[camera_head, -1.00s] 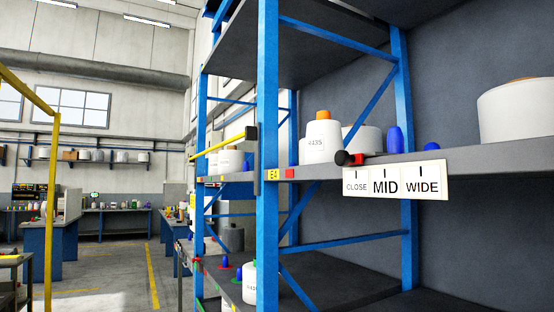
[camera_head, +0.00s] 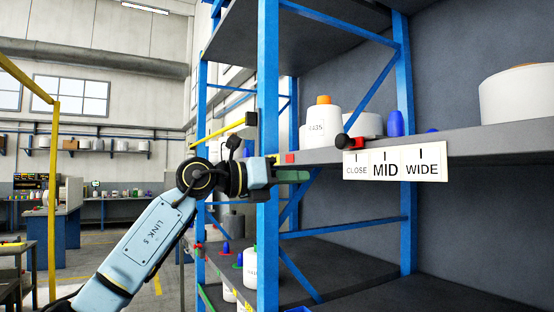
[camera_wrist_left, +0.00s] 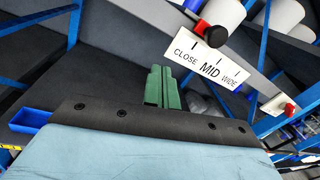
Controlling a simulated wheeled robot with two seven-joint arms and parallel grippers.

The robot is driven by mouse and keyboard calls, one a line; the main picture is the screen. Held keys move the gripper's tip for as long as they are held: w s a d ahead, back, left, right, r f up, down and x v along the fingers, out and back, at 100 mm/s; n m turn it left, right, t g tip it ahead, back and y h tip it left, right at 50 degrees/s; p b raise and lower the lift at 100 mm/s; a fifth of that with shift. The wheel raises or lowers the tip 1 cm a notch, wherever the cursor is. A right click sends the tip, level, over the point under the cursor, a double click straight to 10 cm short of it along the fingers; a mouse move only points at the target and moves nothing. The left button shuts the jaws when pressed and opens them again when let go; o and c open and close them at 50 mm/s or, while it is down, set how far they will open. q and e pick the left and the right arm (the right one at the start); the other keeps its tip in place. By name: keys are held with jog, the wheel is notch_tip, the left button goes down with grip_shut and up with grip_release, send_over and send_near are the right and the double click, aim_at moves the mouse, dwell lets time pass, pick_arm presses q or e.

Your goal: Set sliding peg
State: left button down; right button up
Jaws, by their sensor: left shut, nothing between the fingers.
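The sliding peg has a black knob (camera_head: 342,141) on a red block (camera_head: 357,144), at the shelf's front edge above the CLOSE mark of the white label (camera_head: 395,164). The label reads CLOSE, MID, WIDE. In the left wrist view the black knob (camera_wrist_left: 215,36) and red block (camera_wrist_left: 201,28) sit at the CLOSE end of the label (camera_wrist_left: 208,62). My left gripper (camera_head: 307,175) has green fingers and is shut and empty, left of and below the knob, apart from it. Its fingers also show in the left wrist view (camera_wrist_left: 163,88). My right gripper is not in view.
A blue rack post (camera_head: 267,120) stands beside my left gripper. White bobbins (camera_head: 319,128) and a blue peg (camera_head: 395,124) stand on the shelf behind the knob. A large bobbin (camera_head: 517,92) is at the right. Open space lies below the label.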

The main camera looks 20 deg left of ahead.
pick_arm(q)
jog(key=s+a+r+m+t+y, duration=0.2)
jog(key=s+r, duration=0.2)
jog(key=r, duration=0.3)
jog(key=p+x, duration=0.4)
jog(key=x, duration=0.5)
jog(key=shift+s, duration=0.2)
jog(key=shift+s+d+f+b, duration=0.1)
jog(key=shift+s+d+b, duration=0.35)
jog(key=shift+d, duration=0.2)
jog(key=shift+s+d+f+b, duration=0.1)
jog(key=shift+s+d+b, duration=0.2)
jog(key=shift+s+d, duration=0.3)
jog(key=s+d+b, duration=0.4)
jog(key=d, duration=0.2)
dwell(0.8)
jog(key=shift+s+a, duration=0.1)
